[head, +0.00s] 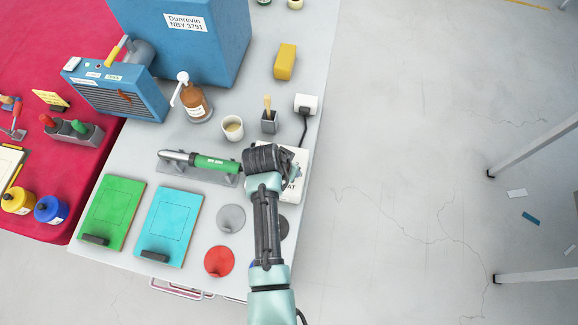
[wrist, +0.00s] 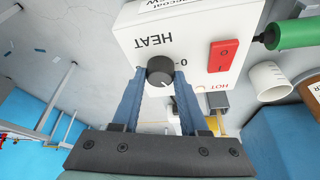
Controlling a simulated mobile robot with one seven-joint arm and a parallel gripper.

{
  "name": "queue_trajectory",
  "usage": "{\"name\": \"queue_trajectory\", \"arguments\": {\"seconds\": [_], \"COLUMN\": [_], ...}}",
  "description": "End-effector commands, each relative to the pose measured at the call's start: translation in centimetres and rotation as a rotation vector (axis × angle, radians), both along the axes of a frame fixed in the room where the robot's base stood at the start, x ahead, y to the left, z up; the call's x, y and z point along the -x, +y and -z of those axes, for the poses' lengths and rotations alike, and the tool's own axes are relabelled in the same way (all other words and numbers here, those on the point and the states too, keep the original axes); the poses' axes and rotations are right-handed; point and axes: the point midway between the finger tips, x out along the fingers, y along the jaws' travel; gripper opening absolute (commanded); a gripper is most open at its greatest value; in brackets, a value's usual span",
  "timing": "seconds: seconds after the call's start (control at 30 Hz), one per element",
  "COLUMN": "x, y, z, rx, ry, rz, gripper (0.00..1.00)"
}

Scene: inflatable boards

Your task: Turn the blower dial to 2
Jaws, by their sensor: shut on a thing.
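A white control box (head: 299,160) sits near the right edge of the grey table, partly hidden by my gripper (head: 262,160). In the wrist view the box (wrist: 190,28) shows upside down, with the word HEAT, a 0 mark and a red rocker switch (wrist: 222,55). Its round black dial (wrist: 160,70) lies between the fingertips of my gripper (wrist: 159,80), which is shut on it. A small pale mark shows on the dial near its lower edge; the rest of its scale is mostly hidden. In the head view the dial is hidden.
A green-handled tool (head: 215,163) lies on a grey rest left of my gripper. A cup (head: 232,127), a brush in a block (head: 268,122) and a pump bottle (head: 194,103) stand behind. A blue grilled unit (head: 120,92) is farther left.

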Motion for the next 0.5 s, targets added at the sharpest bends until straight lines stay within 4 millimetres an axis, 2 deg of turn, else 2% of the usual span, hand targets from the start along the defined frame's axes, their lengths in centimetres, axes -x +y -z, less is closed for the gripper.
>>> {"name": "queue_trajectory", "arguments": {"seconds": [0.5], "x": [-0.42], "y": [0.26], "z": [0.23], "rx": [-0.001], "ry": [-0.005], "rz": [0.493], "gripper": [0.00]}}
